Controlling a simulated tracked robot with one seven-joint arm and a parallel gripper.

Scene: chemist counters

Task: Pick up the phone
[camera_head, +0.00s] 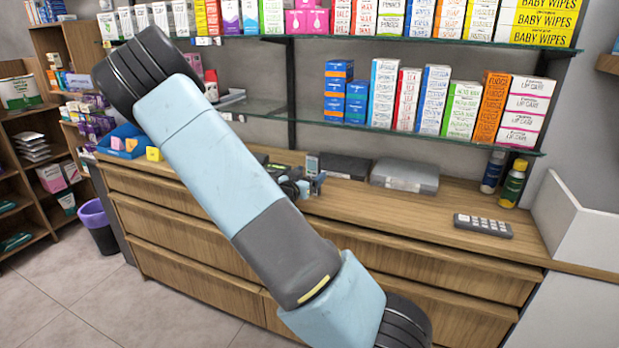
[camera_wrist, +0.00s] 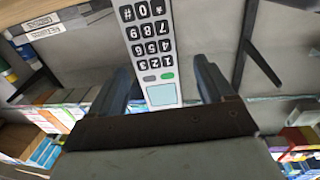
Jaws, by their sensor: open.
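The phone (camera_wrist: 152,45) is a pale grey handset with black number keys, a green key and a small light screen. It shows upside down in the wrist view, between my two dark fingers. In the head view the phone (camera_head: 312,164) stands upright on the wooden counter, close beside the arm. My gripper (camera_wrist: 166,78) is open, with one finger on each side of the handset. A gap shows on the right; whether the left finger touches it I cannot tell. In the head view my arm hides much of the gripper.
Flat boxes (camera_head: 404,175) and bottles (camera_head: 513,184) stand behind. A glass shelf (camera_head: 440,142) with several medicine boxes overhangs the counter. A blue tray (camera_head: 122,146) is at left.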

